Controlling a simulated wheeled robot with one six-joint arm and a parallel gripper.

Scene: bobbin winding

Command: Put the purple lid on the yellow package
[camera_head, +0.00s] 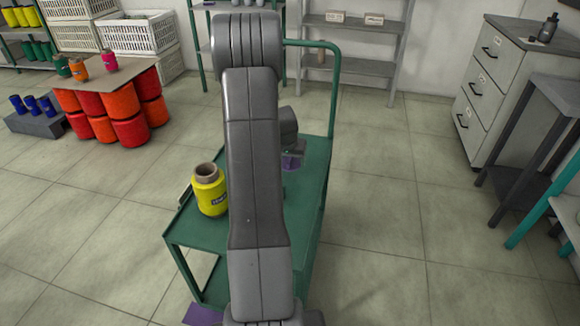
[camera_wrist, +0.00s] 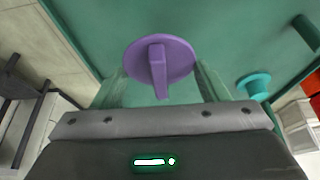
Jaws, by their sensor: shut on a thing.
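The purple lid (camera_wrist: 180,60) is a round disc with a raised bar across its middle. It sits between the two fingers of my gripper (camera_wrist: 160,75), which are shut on its sides. In the head view, a little of the lid (camera_head: 290,162) shows below my gripper (camera_head: 293,153), over the right part of the green cart (camera_head: 312,205). I cannot tell whether the lid touches the cart top. The yellow package (camera_head: 211,193) stands upright on the cart's left side, with its brown tube open at the top. My arm hides the cart between them.
A teal flanged piece (camera_wrist: 254,84) is on the cart near my gripper. The cart has a raised green handle rail (camera_head: 335,90). A drawer cabinet (camera_head: 500,85) stands at the right, with free floor between.

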